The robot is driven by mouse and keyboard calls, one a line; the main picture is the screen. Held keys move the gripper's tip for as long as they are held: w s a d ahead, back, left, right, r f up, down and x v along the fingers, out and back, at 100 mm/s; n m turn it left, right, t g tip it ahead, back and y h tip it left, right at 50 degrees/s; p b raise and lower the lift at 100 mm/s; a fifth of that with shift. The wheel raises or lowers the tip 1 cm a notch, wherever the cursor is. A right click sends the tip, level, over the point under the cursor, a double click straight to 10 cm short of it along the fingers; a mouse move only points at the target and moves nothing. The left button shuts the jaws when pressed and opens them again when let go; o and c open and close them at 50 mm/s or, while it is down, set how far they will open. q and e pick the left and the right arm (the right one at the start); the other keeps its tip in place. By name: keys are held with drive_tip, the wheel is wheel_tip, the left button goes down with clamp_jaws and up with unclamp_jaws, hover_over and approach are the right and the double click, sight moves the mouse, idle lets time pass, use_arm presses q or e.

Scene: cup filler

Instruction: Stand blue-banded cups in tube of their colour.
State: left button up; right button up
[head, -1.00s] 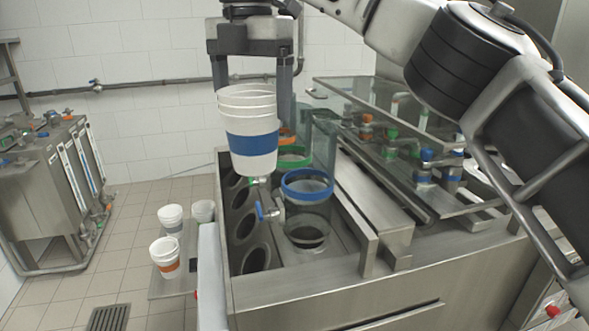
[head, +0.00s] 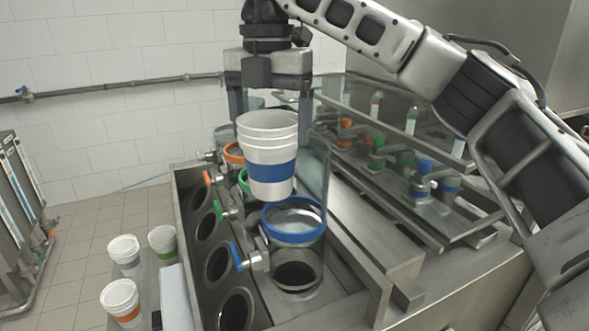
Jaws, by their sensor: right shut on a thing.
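My right gripper (head: 271,108) is shut on a stack of white blue-banded cups (head: 270,172). The stack hangs upright, its lower end a little above and left of the blue-rimmed tube (head: 294,238). The blue-rimmed tube is nearest in a row of tubes, with the green-rimmed tube (head: 243,182) and the orange-rimmed tube (head: 234,149) behind it, partly hidden by the cups and tubes. A blue-handled tap (head: 240,258) sits beside the blue tube. My left gripper is not in view.
An orange-banded cup stack (head: 121,303), a green-banded stack (head: 163,242) and a grey-looking stack (head: 125,255) stand on a shelf at the lower left. Valves and glass shelving are at the right.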

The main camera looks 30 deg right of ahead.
sight(293, 149)
drive_tip(key=d+f, duration=0.1)
drive_tip(key=f, duration=0.1)
drive_tip(key=s+d+f, duration=0.1)
drive_tip(key=d+f, duration=0.1)
drive_tip(key=shift+s+f, duration=0.15)
drive_tip(key=shift+d+f, duration=0.15)
drive_tip(key=shift+f, duration=1.5)
drive_tip(key=shift+f, duration=0.15)
drive_tip(key=o, duration=0.8)
drive_tip(key=shift+o, duration=0.2)
wheel_tip(293, 149, up, 12)
drive_tip(key=shift+r, duration=0.2)
